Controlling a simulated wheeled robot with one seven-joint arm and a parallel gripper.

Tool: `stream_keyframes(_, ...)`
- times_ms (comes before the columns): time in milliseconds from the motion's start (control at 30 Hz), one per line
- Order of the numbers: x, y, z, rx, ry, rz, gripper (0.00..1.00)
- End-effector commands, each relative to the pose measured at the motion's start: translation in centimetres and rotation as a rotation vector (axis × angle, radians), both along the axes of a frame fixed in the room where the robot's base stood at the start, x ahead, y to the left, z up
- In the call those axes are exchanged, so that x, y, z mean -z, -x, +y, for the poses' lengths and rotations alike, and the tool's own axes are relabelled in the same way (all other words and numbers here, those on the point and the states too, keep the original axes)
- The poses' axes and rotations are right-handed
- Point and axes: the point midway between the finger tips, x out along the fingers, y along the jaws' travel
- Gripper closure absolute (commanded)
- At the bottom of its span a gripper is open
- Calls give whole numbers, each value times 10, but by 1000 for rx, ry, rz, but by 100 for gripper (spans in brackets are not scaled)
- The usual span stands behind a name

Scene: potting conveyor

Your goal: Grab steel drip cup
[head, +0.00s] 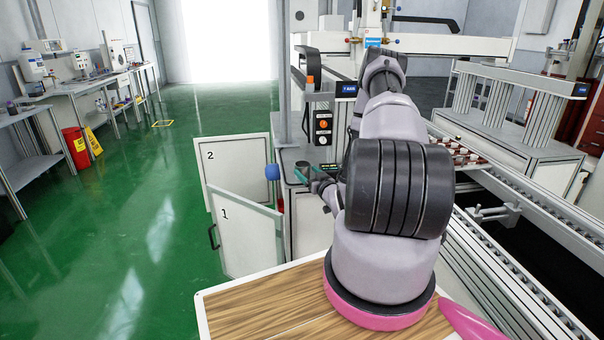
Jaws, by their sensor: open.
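A small dark grey cup-like cylinder (303,164), which looks like the steel drip cup, sits at the left end of the grey machine top beyond my base. It is small in the head view and partly hidden by my gripper. My gripper (302,175) has teal fingers and reaches out left of my arm, close to this cylinder. The fingers are open. I cannot tell whether they touch the cylinder or stand around it. My arm hides much of the machine top to the right.
A control box (322,127) with buttons stands behind the cylinder. Cabinet doors 1 (240,238) and 2 (236,165) stand open below. A conveyor (525,190) runs along the right.

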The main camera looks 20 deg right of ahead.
Motion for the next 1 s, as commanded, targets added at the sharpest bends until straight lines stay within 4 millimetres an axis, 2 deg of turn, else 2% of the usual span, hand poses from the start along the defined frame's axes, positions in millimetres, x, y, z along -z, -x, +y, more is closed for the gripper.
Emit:
stream_keyframes(267,-3,-26,2,-2,3,-3,21)
stream_keyframes(500,-5,-60,4,-2,3,-2,21)
stream_keyframes(633,-5,-68,4,0,0,0,21)
stream_keyframes(833,-5,-68,3,1,0,0,21)
stream_keyframes(867,-5,-68,3,1,0,0,29)
stream_keyframes(1000,-5,-68,3,1,0,0,83)
